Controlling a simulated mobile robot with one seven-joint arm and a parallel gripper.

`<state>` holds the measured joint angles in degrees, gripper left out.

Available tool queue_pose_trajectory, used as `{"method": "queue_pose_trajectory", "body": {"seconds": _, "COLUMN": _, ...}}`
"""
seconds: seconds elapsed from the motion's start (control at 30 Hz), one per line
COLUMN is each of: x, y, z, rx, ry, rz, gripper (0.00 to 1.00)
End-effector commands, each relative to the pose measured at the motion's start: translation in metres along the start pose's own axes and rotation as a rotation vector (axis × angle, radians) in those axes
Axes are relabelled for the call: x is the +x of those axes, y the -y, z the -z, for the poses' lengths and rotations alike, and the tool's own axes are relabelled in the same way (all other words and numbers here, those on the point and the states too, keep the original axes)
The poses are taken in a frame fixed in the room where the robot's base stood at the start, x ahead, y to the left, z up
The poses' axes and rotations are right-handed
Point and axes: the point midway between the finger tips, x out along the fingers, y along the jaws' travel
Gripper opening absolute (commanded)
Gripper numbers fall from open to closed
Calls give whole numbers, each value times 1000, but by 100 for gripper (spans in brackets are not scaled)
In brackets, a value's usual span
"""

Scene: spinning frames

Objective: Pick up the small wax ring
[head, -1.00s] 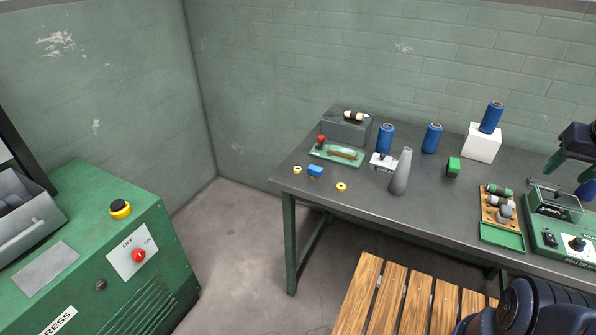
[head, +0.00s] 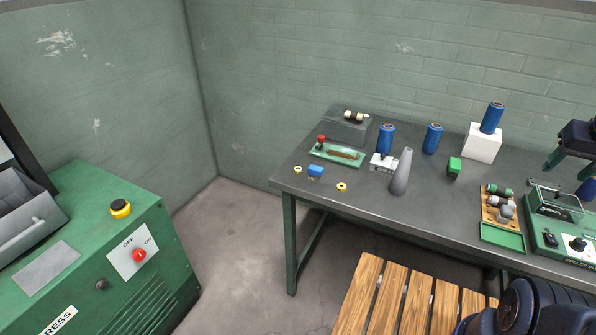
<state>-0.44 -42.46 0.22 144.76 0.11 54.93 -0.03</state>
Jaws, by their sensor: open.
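Two small yellow ring-like pieces lie on the grey workbench (head: 440,210). One yellow ring (head: 298,170) is near its left end, and another yellow ring (head: 342,187) is near the front edge. They look alike at this size, and I cannot tell which is the wax ring. My gripper (head: 571,162) is at the far right edge, above the right part of the bench. Its dark green fingers are apart and it appears empty, far to the right of both rings.
A grey cone (head: 401,172), blue cylinders (head: 387,139) and a green tray device (head: 337,154) stand nearby. A wooden slatted surface (head: 400,295) lies in front. A green machine (head: 95,245) stands left.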

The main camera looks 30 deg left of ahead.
Motion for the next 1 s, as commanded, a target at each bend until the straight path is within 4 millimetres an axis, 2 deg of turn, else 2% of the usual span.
{"method": "queue_pose_trajectory", "body": {"seconds": 0.17, "x": 1, "y": 19, "z": 33, "rx": -55, "ry": 28, "rz": 24, "gripper": 53}}
{"method": "queue_pose_trajectory", "body": {"seconds": 0.47, "x": 13, "y": 78, "z": 104, "rx": -182, "ry": 87, "rz": 72, "gripper": 53}}
{"method": "queue_pose_trajectory", "body": {"seconds": 0.77, "x": 39, "y": 162, "z": 161, "rx": -311, "ry": 144, "rz": 111, "gripper": 53}}
{"method": "queue_pose_trajectory", "body": {"seconds": 1.0, "x": 68, "y": 243, "z": 189, "rx": -415, "ry": 190, "rz": 136, "gripper": 53}}
